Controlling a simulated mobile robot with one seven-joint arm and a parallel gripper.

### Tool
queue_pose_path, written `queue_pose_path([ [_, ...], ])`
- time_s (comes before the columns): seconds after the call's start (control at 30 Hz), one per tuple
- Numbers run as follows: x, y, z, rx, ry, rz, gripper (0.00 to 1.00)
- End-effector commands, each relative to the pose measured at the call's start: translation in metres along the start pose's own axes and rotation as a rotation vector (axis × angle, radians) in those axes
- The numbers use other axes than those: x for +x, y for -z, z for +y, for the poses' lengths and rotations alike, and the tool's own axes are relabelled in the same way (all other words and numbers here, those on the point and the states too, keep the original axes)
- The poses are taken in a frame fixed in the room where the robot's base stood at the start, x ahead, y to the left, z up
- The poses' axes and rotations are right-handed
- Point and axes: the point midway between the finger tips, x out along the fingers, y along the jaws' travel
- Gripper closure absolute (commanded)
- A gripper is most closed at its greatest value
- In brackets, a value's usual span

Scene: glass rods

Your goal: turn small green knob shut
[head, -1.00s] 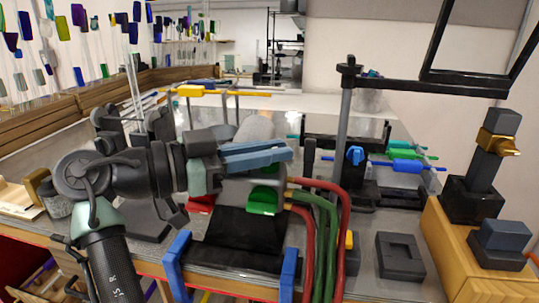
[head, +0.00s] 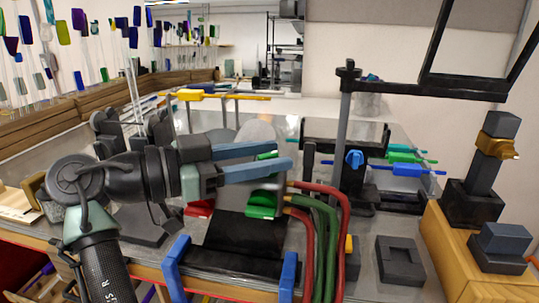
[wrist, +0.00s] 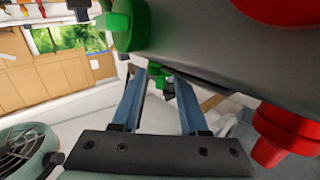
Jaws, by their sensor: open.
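My gripper (head: 284,157) is open, with its two blue fingers spread apart. The small green knob (head: 267,155) shows in the gap between them near the tips. In the wrist view, a small green knob (wrist: 155,72) also sits between the tips of my gripper (wrist: 157,76), and I see no finger pressed on it. A larger green knob (head: 262,205) is below the lower finger in the head view. A large green knob (wrist: 120,24) is at the upper left in the wrist view. The body carrying the knobs is mostly hidden by my gripper in the head view.
A red knob (wrist: 280,138) sticks out close to the right finger. Red hose (head: 345,225) and green hose (head: 329,240) curve down right of the knobs. A blue-ended black stand (head: 235,262) is in front. A dark block (head: 400,260) lies further right.

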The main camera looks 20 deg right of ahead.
Motion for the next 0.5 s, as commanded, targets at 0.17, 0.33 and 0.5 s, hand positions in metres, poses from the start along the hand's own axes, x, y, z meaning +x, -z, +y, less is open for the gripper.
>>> queue_pose_path([
  [0.17, -0.034, -0.001, -0.001, 0.000, 0.005, 0.001, 0.56],
  [0.33, -0.073, -0.001, -0.001, 0.001, 0.004, 0.001, 0.56],
  [0.5, -0.103, -0.001, 0.000, 0.000, 0.002, 0.001, 0.56],
])
